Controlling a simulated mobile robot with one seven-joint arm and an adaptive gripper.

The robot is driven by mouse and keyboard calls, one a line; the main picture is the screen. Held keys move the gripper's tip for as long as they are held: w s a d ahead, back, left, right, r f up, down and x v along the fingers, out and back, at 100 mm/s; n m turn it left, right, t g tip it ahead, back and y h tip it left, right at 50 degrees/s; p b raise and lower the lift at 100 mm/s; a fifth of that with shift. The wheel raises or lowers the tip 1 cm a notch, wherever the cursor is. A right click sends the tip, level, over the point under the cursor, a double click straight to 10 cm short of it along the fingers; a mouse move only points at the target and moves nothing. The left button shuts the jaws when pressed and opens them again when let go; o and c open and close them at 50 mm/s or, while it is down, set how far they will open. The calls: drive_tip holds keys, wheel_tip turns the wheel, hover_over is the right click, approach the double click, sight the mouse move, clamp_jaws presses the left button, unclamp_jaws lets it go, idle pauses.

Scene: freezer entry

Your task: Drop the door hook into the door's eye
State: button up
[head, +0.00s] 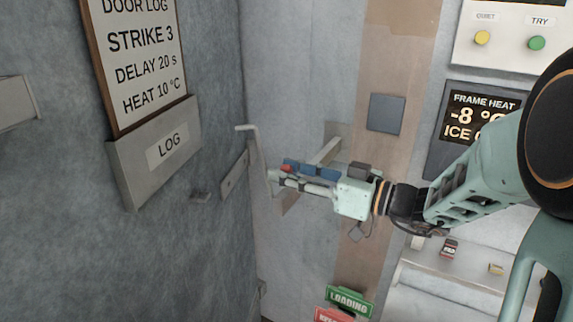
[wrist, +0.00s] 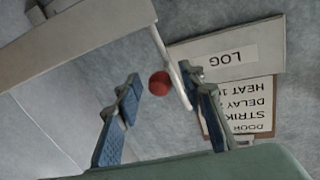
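A thin pale rod with a bent top, which looks like the door hook (head: 252,140), stands along the corner seam left of my gripper. It also shows in the wrist view as a slim bar (wrist: 170,62). A red ball knob (wrist: 160,83) is beside the rod, between my fingertips with gaps visible on both sides. In the head view the knob (head: 286,168) is partly covered by the fingers. My gripper (head: 284,175) is open, its blue-padded fingers apart, also in the wrist view (wrist: 160,88). I cannot clearly make out the eye; a small plate (head: 235,173) is near the seam.
A log board (head: 145,60) and its LOG holder (head: 160,150) are on the left wall. A grey bar handle (head: 326,151) is behind my gripper; a wide bar (wrist: 85,38) crosses the wrist view's upper left. A frame heat display (head: 475,115) is on the right.

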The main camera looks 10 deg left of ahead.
drive_tip(key=shift+w+a, duration=0.1)
drive_tip(key=shift+a, duration=0.2)
clamp_jaws()
